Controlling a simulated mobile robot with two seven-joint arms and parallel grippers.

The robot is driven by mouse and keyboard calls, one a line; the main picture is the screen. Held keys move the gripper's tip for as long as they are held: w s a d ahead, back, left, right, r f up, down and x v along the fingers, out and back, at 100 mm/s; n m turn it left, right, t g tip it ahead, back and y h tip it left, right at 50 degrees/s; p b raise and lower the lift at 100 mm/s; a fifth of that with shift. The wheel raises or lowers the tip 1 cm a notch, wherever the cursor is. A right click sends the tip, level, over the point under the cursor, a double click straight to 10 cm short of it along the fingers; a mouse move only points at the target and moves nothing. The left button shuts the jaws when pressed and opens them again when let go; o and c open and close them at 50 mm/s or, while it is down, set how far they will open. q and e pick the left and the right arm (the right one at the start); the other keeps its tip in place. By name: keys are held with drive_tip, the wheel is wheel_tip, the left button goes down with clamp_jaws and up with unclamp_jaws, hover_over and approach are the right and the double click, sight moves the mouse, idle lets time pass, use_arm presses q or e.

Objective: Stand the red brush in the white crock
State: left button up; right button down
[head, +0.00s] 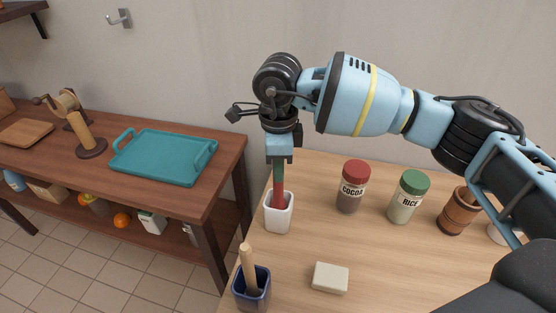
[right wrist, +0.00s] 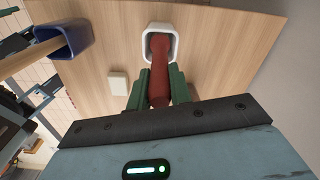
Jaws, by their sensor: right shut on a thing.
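The red brush (head: 277,197) is upright below my right gripper (head: 279,176), which points down and is shut on it. The green fingers of this gripper press on both sides of the brush (right wrist: 158,68) in the right wrist view. The white crock (head: 278,222) stands on the light wooden table under the gripper. The brush's lower end reaches into the crock's mouth; the crock wall hides how deep. The crock also shows in the right wrist view (right wrist: 175,53), around the brush's far end. My left gripper is not in view.
A dark blue pot (head: 252,292) with a wooden handle in it stands in front. A pale block (head: 330,278) lies to its right. A cocoa jar (head: 350,195), a rice jar (head: 404,205) and a wooden cup (head: 456,215) stand right. A teal tray (head: 160,160) lies on the side table.

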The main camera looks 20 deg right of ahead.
idle(0.3)
drive_tip(key=c, duration=1.2)
unclamp_jaws()
drive_tip(key=shift+r, duration=3.85)
drive_tip(key=shift+s+f, duration=0.1)
